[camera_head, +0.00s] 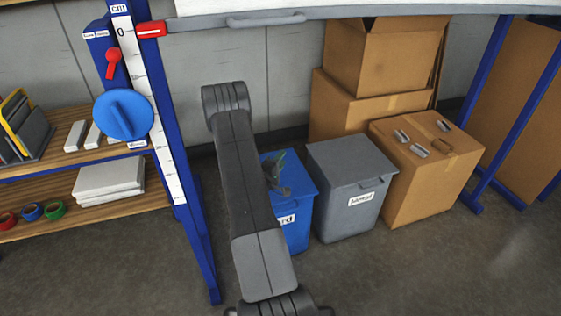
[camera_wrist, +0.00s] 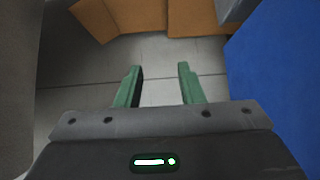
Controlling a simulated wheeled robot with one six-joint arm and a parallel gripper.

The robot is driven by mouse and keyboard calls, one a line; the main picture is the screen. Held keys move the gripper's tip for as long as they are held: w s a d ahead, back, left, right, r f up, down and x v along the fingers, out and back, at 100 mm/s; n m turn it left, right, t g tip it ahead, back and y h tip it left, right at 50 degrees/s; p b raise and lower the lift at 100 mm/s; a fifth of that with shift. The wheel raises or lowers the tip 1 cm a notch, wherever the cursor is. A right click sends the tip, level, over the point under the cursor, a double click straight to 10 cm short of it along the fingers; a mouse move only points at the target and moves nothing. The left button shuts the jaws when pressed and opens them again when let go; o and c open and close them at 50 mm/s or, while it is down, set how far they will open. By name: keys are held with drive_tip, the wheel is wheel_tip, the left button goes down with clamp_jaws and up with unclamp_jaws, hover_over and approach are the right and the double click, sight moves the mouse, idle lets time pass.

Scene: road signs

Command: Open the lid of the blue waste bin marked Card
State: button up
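The blue waste bin (camera_head: 298,226) stands on the floor left of a grey bin in the head view. My arm hides its left part, and only the end of its label, "rd", shows. Its lid (camera_head: 305,187) appears down, though much of it is covered. My gripper (camera_head: 280,163) shows small and dark in front of or over the lid; I cannot tell whether it touches. In the wrist view my gripper (camera_wrist: 158,70) has two green fingers spread apart with nothing between them. A large blue surface (camera_wrist: 275,75), probably the bin, fills the right side there.
A grey lidded bin (camera_head: 350,180) stands close right of the blue one. Cardboard boxes (camera_head: 425,185) stand right and behind. A blue post with a scale (camera_head: 150,110) and shelves (camera_head: 90,160) are at left. The floor in front (camera_head: 400,275) is clear.

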drive_tip(key=v, duration=1.4)
drive_tip(key=shift+w+f, duration=0.1)
drive_tip(key=shift+c, duration=0.4)
